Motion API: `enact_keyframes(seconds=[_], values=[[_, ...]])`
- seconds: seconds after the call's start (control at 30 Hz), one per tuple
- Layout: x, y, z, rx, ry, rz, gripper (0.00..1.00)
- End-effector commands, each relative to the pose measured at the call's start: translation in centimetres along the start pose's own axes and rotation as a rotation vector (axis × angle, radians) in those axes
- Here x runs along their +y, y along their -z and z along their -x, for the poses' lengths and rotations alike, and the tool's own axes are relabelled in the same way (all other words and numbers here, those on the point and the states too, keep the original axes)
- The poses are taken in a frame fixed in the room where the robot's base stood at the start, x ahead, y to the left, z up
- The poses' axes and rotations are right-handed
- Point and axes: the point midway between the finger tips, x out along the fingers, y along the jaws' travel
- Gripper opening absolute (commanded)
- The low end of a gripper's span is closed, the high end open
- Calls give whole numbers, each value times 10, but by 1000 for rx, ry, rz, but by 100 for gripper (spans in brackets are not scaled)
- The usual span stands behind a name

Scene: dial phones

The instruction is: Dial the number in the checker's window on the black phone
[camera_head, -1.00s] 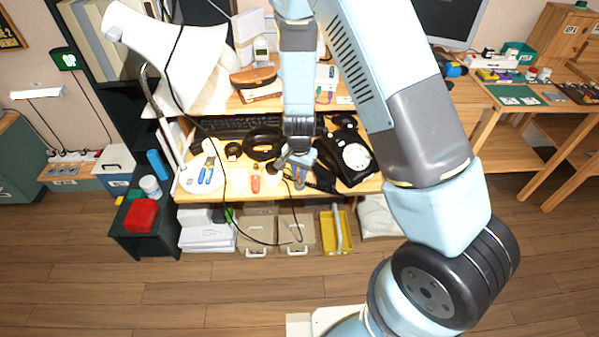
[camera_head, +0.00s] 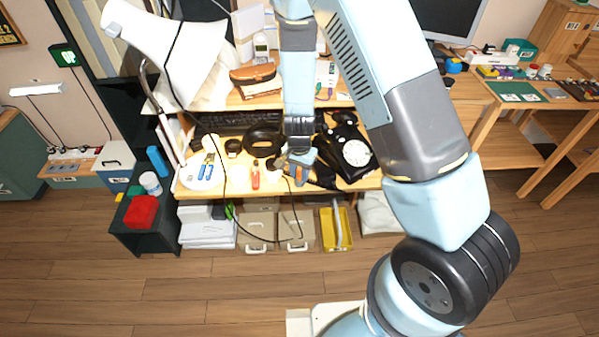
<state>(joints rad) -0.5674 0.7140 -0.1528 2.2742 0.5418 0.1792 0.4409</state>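The black phone (camera_head: 338,141) sits on the desk, right of the middle, with a pale round dial (camera_head: 356,153) facing up. My arm's upper links hang in front of the desk's right part. My gripper (camera_head: 297,172) is low over the desk, just left of the phone and apart from the dial.
A black ring-shaped object (camera_head: 264,141) and a dark keyboard (camera_head: 230,122) lie left of the phone. A white plate with blue-handled tools (camera_head: 203,172) and a red-orange item (camera_head: 255,176) are near the front edge. A thin black cable hangs across the desk's left half.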

Motion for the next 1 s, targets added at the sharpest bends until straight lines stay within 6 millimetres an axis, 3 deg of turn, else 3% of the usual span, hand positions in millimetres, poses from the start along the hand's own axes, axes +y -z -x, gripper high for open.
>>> enact_keyframes(seconds=[0.13,0.53,1.0], values=[[0,0,0,0,0,0,45],[-1,0,10,1,1,2,45],[-1,0,86,2,4,2,45]])
